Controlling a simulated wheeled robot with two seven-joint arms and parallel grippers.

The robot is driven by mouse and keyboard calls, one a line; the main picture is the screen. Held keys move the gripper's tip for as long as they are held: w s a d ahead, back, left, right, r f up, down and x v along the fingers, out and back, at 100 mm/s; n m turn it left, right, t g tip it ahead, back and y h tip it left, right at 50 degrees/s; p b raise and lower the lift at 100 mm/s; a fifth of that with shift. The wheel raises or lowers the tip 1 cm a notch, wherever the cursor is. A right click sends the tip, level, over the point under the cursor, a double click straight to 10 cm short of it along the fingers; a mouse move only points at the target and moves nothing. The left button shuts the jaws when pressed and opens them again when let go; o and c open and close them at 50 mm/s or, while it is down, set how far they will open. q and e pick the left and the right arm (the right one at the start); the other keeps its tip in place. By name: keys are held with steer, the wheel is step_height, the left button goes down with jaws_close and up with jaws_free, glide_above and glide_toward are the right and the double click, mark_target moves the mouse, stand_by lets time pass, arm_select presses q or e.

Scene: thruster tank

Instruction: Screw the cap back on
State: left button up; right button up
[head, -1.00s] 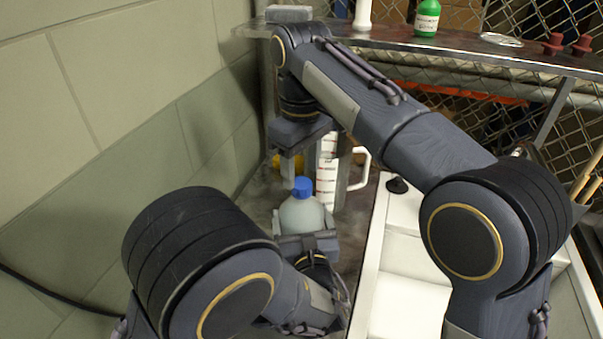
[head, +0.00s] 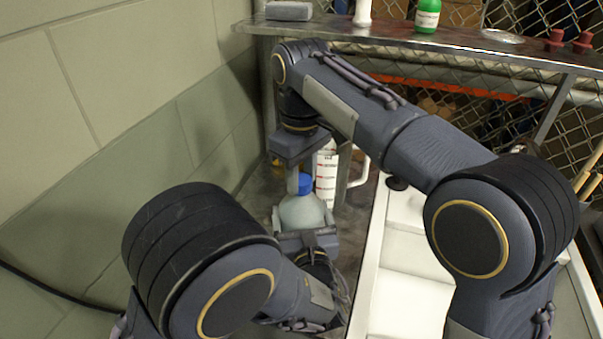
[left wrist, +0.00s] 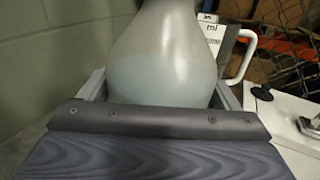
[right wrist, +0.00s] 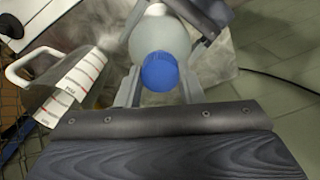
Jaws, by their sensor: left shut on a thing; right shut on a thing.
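A pale translucent bottle (head: 302,213) stands upright on the bench at the far left. My left gripper (head: 306,228) is shut around its body, one finger on each side; the left wrist view shows the bottle (left wrist: 163,60) between the fingers, its top out of frame. The blue cap (head: 305,182) sits at the top of the bottle; in the right wrist view the cap (right wrist: 160,72) is in line with the bottle. My right gripper (right wrist: 160,88) points down from above and is shut on the cap. The thread is hidden.
A measuring jug (head: 326,175) with red marks and a white handle stands just behind the bottle. A metal shelf (head: 440,55) with a green bottle (head: 427,16) runs above. A tiled wall (head: 130,100) is close on the left; a white tank (head: 395,270) lies right.

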steer(key=o, duration=1.1)
steer(key=shift+o, duration=0.2)
steer(key=shift+r, duration=0.1)
step_height(320, 180, up, 7)
steer(key=shift+r, duration=0.15)
arm_select(q)
steer(key=o, duration=1.8)
steer(key=shift+c, duration=0.2)
steer(key=shift+s, duration=0.1)
steer(key=s+d+b, duration=0.1)
steer(key=s, duration=0.6)
steer(key=shift+s, duration=0.3)
arm_select(e)
steer(key=shift+f, duration=0.7)
arm_select(q)
steer(key=shift+d, duration=0.1)
